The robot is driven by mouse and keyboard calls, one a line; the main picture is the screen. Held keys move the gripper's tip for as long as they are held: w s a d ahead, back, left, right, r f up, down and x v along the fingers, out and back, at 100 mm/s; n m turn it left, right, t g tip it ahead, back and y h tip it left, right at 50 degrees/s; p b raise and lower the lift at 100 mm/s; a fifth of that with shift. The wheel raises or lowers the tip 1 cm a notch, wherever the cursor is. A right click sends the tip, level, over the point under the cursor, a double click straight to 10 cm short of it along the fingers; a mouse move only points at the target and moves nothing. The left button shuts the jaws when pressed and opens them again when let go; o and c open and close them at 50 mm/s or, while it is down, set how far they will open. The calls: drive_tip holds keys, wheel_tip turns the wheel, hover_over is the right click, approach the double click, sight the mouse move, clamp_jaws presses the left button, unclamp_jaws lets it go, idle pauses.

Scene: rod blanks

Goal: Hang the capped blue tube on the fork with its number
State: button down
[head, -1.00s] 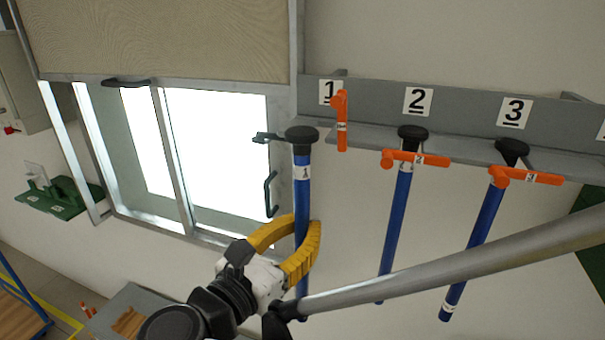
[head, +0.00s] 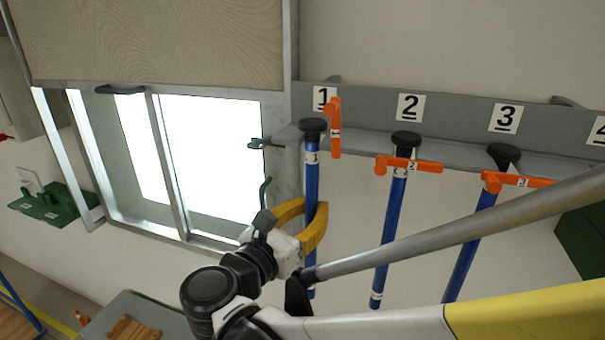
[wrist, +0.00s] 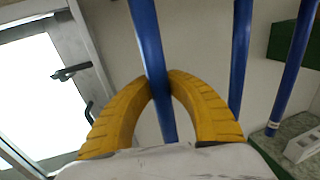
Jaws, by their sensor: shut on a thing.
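The blue tube (head: 312,184) with a black cap (head: 313,126) and a small label 1 hangs upright in the head view. My gripper (head: 303,222) has its yellow fingers shut around the tube below its middle. In the wrist view the tube (wrist: 149,50) passes between the fingertips (wrist: 160,82). The cap is by the left end of the grey rail, close to the number 1 plate (head: 324,97). An orange latch (head: 334,128) stands upright just right of the cap. I cannot tell whether the cap rests on the fork.
Blue tubes hang at plate 2 (head: 409,107) and plate 3 (head: 505,118), with orange latches lying across them (head: 408,164) (head: 517,181). A window frame (head: 272,165) with a handle is close on the left. A green box (head: 585,240) is at right.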

drive_tip(key=shift+w+d+f+b, duration=0.2)
drive_tip(key=shift+w, duration=0.3)
drive_tip(key=shift+w+d+f+b, duration=0.15)
drive_tip(key=shift+w+f+b, duration=0.05)
drive_tip(key=shift+w, duration=0.3)
drive_tip(key=shift+w+d+f+b, duration=0.2)
drive_tip(key=shift+w, duration=0.3)
drive_tip(key=c, duration=1.3)
unclamp_jaws()
drive_tip(key=shift+o, duration=0.2)
